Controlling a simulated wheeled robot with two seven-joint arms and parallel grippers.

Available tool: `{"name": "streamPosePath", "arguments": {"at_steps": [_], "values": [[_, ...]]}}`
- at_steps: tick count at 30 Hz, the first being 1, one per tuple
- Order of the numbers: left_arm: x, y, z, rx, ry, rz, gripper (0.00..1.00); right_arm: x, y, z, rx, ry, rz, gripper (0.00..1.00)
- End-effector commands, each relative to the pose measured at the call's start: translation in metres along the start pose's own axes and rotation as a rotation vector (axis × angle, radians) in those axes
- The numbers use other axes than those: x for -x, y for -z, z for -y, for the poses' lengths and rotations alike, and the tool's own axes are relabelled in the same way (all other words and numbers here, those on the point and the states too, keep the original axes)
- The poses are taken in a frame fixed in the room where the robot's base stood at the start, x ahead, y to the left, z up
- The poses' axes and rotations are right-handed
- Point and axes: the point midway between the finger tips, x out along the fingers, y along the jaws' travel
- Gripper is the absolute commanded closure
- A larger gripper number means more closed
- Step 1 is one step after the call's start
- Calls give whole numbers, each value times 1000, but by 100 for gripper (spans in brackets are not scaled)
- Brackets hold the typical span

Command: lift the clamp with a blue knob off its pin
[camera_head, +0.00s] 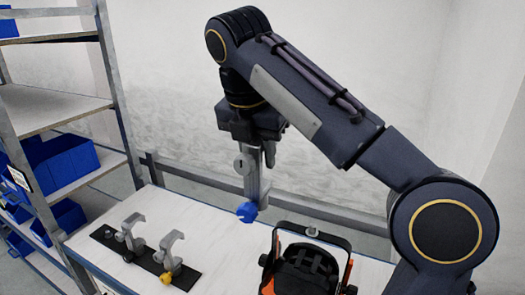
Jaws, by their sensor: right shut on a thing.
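The clamp with a blue knob (254,181) is a grey metal piece. It hangs from my right gripper (254,136), which is shut on its upper part, and its blue knob (247,212) is at the bottom. It appears raised above the white table (212,225), clear of the black strip (104,236). Two other grey clamps stand on that strip: one with a dark knob (130,234) and one with a yellow knob (171,254). The pin of the blue-knob clamp cannot be made out. My left gripper is not in view.
A black and orange par can (306,268) with a yoke stands on the table at the front right. A metal shelf (62,108) with blue bins (62,160) stands at the left. A grey rail (215,184) runs behind the table. The table's middle is clear.

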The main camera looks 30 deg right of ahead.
Motion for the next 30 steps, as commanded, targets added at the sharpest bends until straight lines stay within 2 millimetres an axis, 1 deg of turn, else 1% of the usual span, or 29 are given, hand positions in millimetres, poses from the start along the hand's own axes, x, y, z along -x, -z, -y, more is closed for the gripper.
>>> {"name": "streamPosePath", "arguments": {"at_steps": [5,30], "values": [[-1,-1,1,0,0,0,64,-2,0,0,0,-1,0,100],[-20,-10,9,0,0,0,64,-35,9,0,0,0,1,100]]}}
